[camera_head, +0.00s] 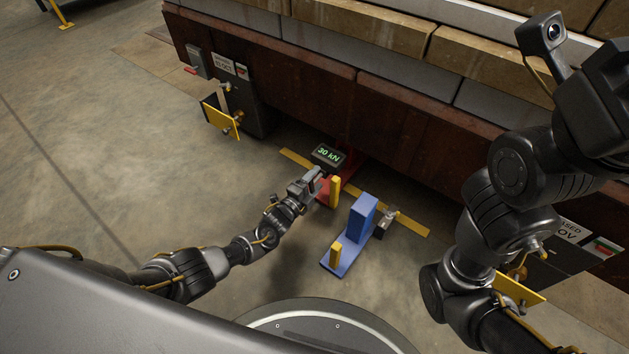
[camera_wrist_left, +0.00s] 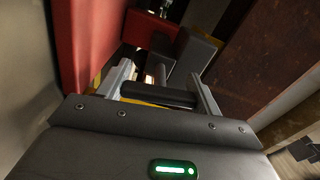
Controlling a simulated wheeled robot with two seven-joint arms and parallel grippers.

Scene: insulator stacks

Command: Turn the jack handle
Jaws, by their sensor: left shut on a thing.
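The red jack (camera_head: 350,172) stands at the foot of the dark red stack wall, with a black display (camera_head: 328,155) reading "30 kN". My left gripper (camera_head: 318,178) is at the near left side of the jack, just below the display. In the left wrist view its two grey fingers are closed on a black bar, the jack handle (camera_wrist_left: 157,95), which lies crosswise between them. The handle is mostly hidden by the gripper in the head view. My right arm rises at the right of the head view; its fingers are out of frame.
A yellow strip (camera_head: 412,226) lies on the floor. A yellow-plated bracket (camera_head: 220,115) sticks out from the wall at left. The floor left of my arm is clear.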

